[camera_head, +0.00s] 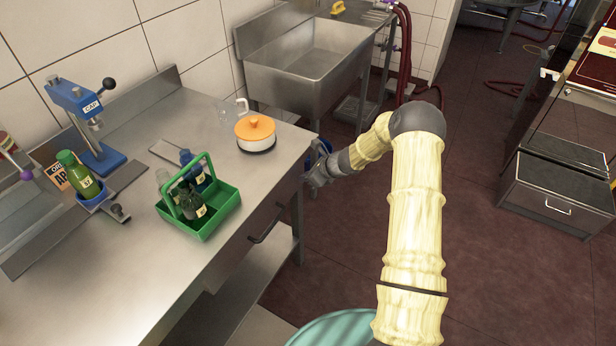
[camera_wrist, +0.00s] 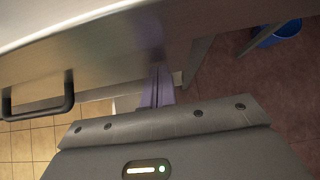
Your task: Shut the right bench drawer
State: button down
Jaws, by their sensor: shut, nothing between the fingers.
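The steel bench's drawer front (camera_head: 284,196), with a dark bar handle (camera_head: 264,229), is on the bench's right side, under the worktop edge. In the wrist view the handle (camera_wrist: 40,107) is at the left, and the grey front panel (camera_wrist: 110,70) runs across above my gripper. I see no clear gap between drawer and bench, but cannot tell whether it is fully flush. My gripper (camera_head: 311,184) is at the bench's far right corner, beyond the handle. Its shut fingers (camera_wrist: 160,87) are empty and close to the panel; whether they touch it is unclear.
A green bottle carrier (camera_head: 222,205), an orange-lidded pot (camera_head: 256,135) and a blue capping press (camera_head: 88,120) stand on the worktop. A blue bucket (camera_wrist: 282,33) is on the floor beyond the bench. A steel sink (camera_head: 310,65) is behind. Red floor to the right is open.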

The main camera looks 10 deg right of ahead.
jog(key=s+d+f+v, duration=0.1)
jog(key=f+v, duration=0.1)
jog(key=v, duration=1)
jog(key=shift+s+d+r+b, duration=0.2)
jog(key=shift+s+d+b, duration=0.1)
jog(key=shift+d, duration=0.3)
jog(key=shift+w, duration=0.2)
jog(key=s+a+r+n+g+h+p, duration=0.1)
jog(key=s+a+r+n+h+p, duration=0.2)
jog(key=s+r+n, duration=0.7)
jog(key=s+a+r+n+g+h+p, duration=0.2)
jog(key=s+r+n, duration=0.7)
jog(key=s+n, duration=0.7)
jog(key=s+a+h+p, duration=0.1)
jog(key=a+p, duration=0.1)
jog(key=shift+s+a+r+h, duration=0.2)
jog(key=shift+a+r+h, duration=0.1)
jog(key=shift+a+r, duration=0.1)
